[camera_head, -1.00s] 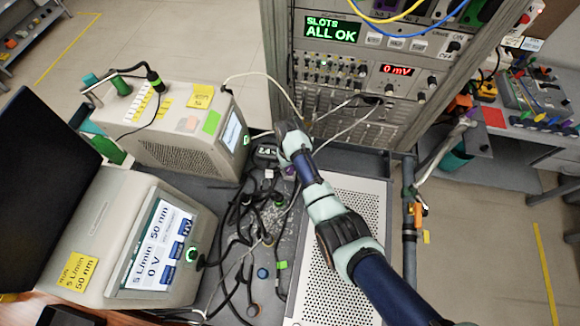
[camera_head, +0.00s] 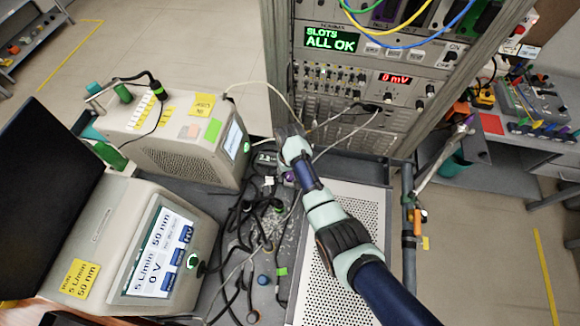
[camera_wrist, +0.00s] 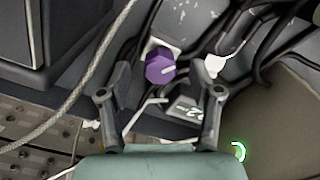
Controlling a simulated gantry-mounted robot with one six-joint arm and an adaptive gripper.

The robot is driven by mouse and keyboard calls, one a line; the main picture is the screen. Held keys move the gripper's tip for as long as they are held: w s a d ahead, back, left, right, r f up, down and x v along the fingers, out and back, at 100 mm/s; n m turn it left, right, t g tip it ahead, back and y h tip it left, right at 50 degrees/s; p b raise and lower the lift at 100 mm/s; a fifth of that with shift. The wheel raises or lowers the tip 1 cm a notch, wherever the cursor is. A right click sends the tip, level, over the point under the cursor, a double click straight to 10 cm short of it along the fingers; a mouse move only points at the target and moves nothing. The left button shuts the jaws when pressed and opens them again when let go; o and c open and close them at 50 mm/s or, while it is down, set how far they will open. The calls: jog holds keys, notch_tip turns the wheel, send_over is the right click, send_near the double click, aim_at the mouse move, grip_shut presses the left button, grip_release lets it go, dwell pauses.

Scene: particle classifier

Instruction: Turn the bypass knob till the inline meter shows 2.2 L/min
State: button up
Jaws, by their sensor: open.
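The purple bypass knob (camera_wrist: 160,67) has a white pointer line and shows in the wrist view. Its pointer aims to the right and slightly up in that picture. My gripper (camera_wrist: 161,76) is open, with one finger on each side of the knob and a gap to both. The inline meter (camera_wrist: 187,108) lies just below the knob in the wrist view, tilted and partly cut by a finger. Its digits look like 2.2, but the reading is not fully clear. In the head view, the meter (camera_head: 265,158) sits left of my wrist, its digits too small to read.
Black cables and hoses (camera_head: 245,215) tangle left of my arm. Two beige instruments, front (camera_head: 105,230) and rear (camera_head: 165,130), stand at left. A rack (camera_head: 380,100) rises behind, with a looping white cable. A perforated panel (camera_head: 335,220) lies under my arm.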

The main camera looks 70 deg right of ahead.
aim_at(290, 176)
notch_tip(290, 176, up, 11)
dwell(0.7)
